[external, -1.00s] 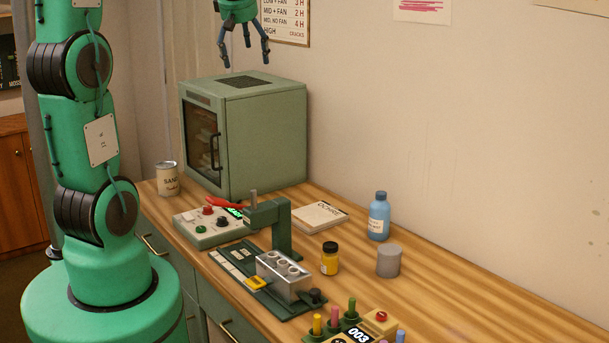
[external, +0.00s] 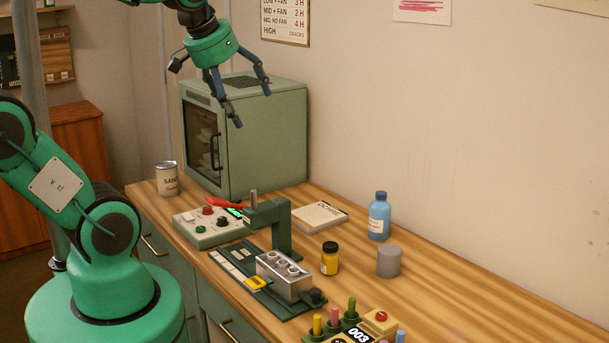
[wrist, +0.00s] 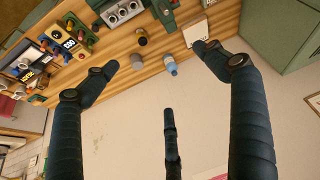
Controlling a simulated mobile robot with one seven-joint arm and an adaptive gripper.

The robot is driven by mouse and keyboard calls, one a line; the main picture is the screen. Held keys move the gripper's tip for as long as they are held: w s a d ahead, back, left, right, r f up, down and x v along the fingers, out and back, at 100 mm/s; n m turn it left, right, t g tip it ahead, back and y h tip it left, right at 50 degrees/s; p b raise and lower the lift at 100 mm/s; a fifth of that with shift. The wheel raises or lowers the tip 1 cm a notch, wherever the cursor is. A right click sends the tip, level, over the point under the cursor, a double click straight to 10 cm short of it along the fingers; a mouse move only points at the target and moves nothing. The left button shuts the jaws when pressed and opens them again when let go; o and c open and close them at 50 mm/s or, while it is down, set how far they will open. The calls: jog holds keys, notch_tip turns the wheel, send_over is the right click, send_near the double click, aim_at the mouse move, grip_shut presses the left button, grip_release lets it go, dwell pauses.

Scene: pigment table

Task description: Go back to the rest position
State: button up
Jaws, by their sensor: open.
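My gripper (external: 250,98) hangs in the air in front of the green oven's upper part in the external view, fingers spread and pointing down. It is open and holds nothing. In the wrist view its dark fingers (wrist: 165,75) are wide apart with nothing between them but the wall and part of the table far beyond. My arm is bent, with its lower links leaning to the left.
The green oven (external: 268,140) stands at the back of the wooden table (external: 450,290). A sand can (external: 167,180), control box (external: 205,230), green press (external: 268,212), metal block (external: 283,278), yellow jar (external: 329,260), blue bottle (external: 379,217) and grey cylinder (external: 389,262) stand there.

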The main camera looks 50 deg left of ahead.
jog(key=s+d+f+m, duration=0.3)
jog(key=s+d, duration=0.1)
jog(key=s, duration=0.1)
jog(key=shift+s+f+h, duration=0.2)
jog(key=shift+f+h, duration=0.1)
jog(key=shift+h, duration=0.1)
